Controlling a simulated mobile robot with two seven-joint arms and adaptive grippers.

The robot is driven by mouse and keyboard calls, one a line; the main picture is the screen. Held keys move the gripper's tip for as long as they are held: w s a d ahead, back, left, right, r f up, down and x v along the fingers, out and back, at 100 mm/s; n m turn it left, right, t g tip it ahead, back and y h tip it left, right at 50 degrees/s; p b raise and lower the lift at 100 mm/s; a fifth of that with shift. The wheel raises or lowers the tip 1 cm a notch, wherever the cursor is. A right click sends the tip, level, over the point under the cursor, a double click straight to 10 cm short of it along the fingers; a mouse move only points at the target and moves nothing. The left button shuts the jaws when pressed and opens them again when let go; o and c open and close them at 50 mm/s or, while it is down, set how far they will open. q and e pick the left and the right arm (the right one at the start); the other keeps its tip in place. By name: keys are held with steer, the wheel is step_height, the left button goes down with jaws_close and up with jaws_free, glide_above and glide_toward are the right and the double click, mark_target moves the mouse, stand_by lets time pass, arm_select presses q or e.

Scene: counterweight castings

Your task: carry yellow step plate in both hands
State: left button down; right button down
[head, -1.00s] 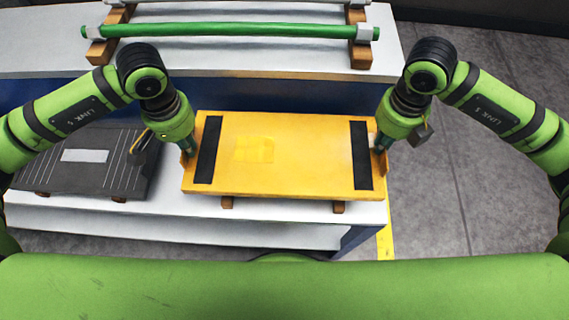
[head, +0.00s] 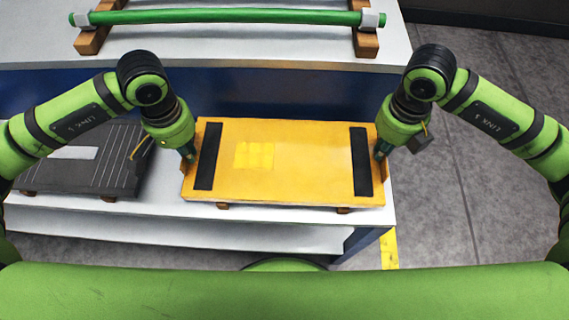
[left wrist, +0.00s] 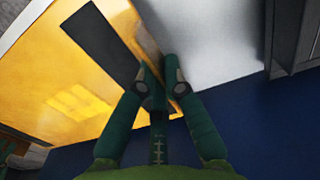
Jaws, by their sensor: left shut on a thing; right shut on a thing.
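The yellow step plate (head: 285,180) lies level between my two grippers, with a black strip near each end and a paler square on top. My left gripper (head: 190,160) is shut on its left end. My right gripper (head: 379,158) is shut on its right end. In the left wrist view, the left fingers (left wrist: 160,75) close at the edge of the plate (left wrist: 70,75) beside one black strip. Two wooden blocks (head: 343,210) show under the plate's front edge. I cannot tell whether the plate touches them.
The white bench top (head: 290,222) runs below the plate. A dark grey casting (head: 105,165) rests on it at the left. Behind, a green bar (head: 230,16) lies across wooden supports on another white surface. Grey floor (head: 470,190) is open at the right.

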arm_select(q)
steer(key=shift+d+f, duration=0.1)
steer(key=shift+f, duration=0.3)
arm_select(e)
steer(key=shift+a+f, duration=0.1)
steer(key=shift+f, duration=0.3)
arm_select(q)
steer(key=c, duration=1.3)
jaws_free()
steer(key=shift+r, duration=0.1)
steer(key=shift+c, duration=0.2)
arm_select(e)
steer(key=c, duration=1.3)
jaws_free()
steer(key=shift+r, duration=0.1)
steer(key=shift+c, duration=0.2)
arm_select(q)
steer(key=shift+r, duration=0.1)
arm_select(e)
steer(key=shift+r, duration=0.15)
arm_select(q)
step_height(320, 180, up, 12)
arm_select(e)
step_height(320, 180, up, 12)
